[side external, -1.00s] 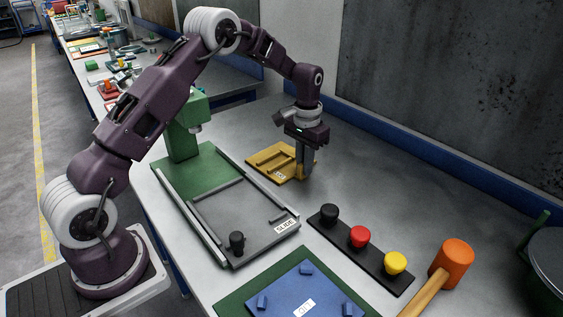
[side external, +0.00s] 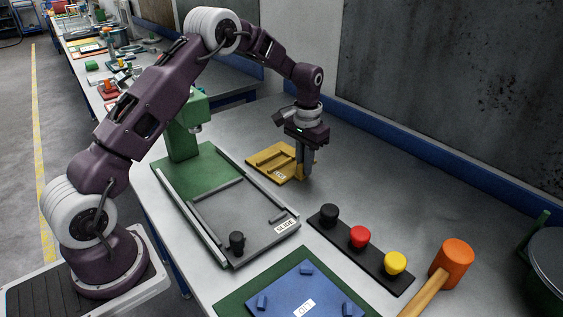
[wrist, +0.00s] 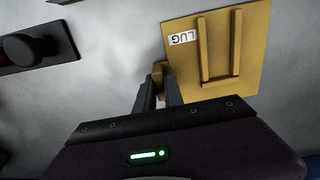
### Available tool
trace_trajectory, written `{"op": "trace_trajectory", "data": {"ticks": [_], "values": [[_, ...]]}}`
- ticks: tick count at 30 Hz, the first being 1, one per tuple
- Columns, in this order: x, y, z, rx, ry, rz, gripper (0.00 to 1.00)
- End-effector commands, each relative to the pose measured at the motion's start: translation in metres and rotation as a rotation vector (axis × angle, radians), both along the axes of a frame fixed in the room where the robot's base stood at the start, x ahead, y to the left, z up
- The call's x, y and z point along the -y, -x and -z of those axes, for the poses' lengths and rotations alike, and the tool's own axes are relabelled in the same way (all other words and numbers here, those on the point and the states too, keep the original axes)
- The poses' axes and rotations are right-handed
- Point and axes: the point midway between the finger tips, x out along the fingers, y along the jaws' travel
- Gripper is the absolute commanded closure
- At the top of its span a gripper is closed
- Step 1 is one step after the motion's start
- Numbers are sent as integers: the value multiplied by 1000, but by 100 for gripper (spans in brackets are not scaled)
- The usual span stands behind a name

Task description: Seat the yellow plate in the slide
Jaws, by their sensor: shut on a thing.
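The yellow plate (side external: 263,160) lies on the bench right of the green press. It has raised ribs and a white label, and in the wrist view (wrist: 252,60) the label reads LUG. My gripper (side external: 304,176) points down at the plate's near right edge. Its fingers (wrist: 158,92) are shut on the small lug (wrist: 158,70) at that edge, partly hiding it. The slide (side external: 235,218) is a grey flat bed with raised edge strips, a black knob and a SLIDE label. It sits in front of the press, left of the plate, and its bed is empty.
The green press (side external: 182,140) stands behind the slide. A black strip with black, red and yellow buttons (side external: 360,238) lies right of the slide. A blue plate (side external: 305,285) on a green base and an orange mallet (side external: 452,263) are nearer. Bare bench lies right of my gripper.

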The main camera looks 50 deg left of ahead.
Motion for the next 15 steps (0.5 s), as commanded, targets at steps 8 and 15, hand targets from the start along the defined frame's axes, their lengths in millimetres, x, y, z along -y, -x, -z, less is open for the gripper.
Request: {"op": "trace_trajectory", "data": {"ticks": [8, 15], "values": [[0, -1, -12, 2, 0, 0, 100], [0, -1, -31, 3, 0, 0, 100]]}}
